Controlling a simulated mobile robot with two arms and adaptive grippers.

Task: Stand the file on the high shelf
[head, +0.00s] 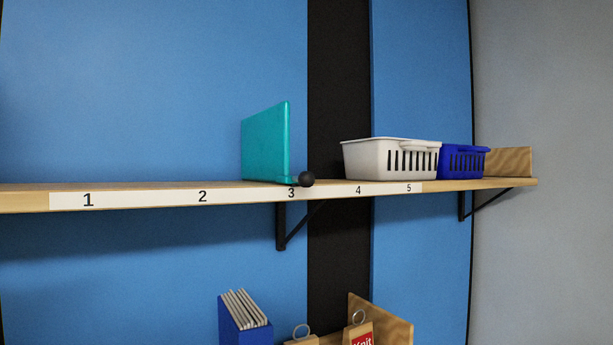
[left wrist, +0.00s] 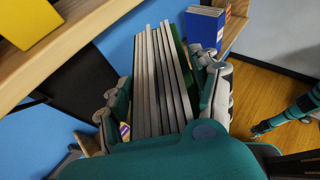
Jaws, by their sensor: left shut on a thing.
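In the left wrist view, my left gripper (left wrist: 163,85) is shut on the file (left wrist: 160,70), with one finger pad on each side. The file shows several pale grey sheets or boards and a green side at the right. The high shelf (head: 150,188) is a light wooden board with labels 1 to 5, seen in the head view. A teal upright plate (head: 266,145), like a bookend with a black knob (head: 306,179), stands near label 3. The held file and my left gripper are outside the head view. My right gripper (left wrist: 262,128) seems to show small in the left wrist view; its jaws are unclear.
The shelf is bare above labels 1 and 2. A white basket (head: 390,158) and a blue basket (head: 462,161) stand right of the plate. Below are a blue file (head: 242,322) and a "Knit" tag (head: 362,339). A yellow object (left wrist: 30,20) shows in the wrist view.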

